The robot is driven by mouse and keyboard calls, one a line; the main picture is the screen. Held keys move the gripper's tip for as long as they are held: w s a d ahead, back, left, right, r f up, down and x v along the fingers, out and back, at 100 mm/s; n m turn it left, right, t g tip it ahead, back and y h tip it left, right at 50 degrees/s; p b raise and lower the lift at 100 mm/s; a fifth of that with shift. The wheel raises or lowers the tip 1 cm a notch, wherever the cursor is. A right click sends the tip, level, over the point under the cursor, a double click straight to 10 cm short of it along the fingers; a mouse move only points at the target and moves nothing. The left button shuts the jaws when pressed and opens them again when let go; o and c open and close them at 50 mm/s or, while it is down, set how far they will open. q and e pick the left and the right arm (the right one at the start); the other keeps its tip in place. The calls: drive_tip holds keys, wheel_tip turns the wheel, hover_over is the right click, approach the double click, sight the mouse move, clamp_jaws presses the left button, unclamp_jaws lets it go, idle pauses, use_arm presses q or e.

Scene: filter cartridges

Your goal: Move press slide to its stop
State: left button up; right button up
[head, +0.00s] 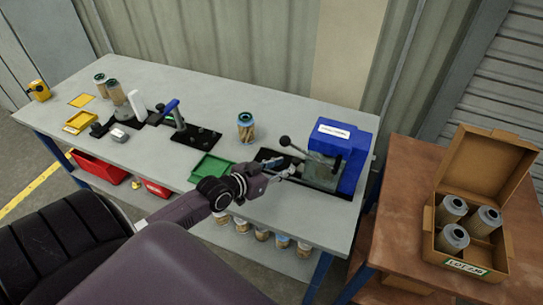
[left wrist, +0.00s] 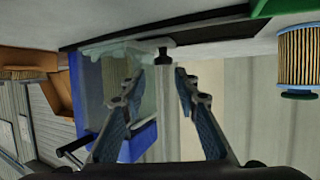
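The blue press (head: 355,155) stands at the right end of the grey bench, with a clear guard (head: 322,172) on its front left. A lever with a dark knob (head: 285,141) sticks out to its left. My left gripper (head: 279,171) is just left of the guard, low over the bench. In the left wrist view its fingers (left wrist: 156,84) are spread, with a pale bar with a black end (left wrist: 163,57) showing between them; I cannot tell whether they touch it. The press slide itself cannot be clearly made out. My right gripper is not in view.
A green tray (head: 212,167) lies left of my gripper, and a filter cartridge (head: 246,128) stands behind it. A black fixture with a blue-handled lever (head: 180,120) is farther left. A brown table (head: 400,210) at right holds an open carton (head: 463,262) of cartridges.

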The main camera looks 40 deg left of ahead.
use_arm(q)
drive_tip(key=v, duration=0.5)
drive_tip(key=shift+s, duration=0.15)
drive_tip(key=shift+s, duration=0.1)
idle(0.4)
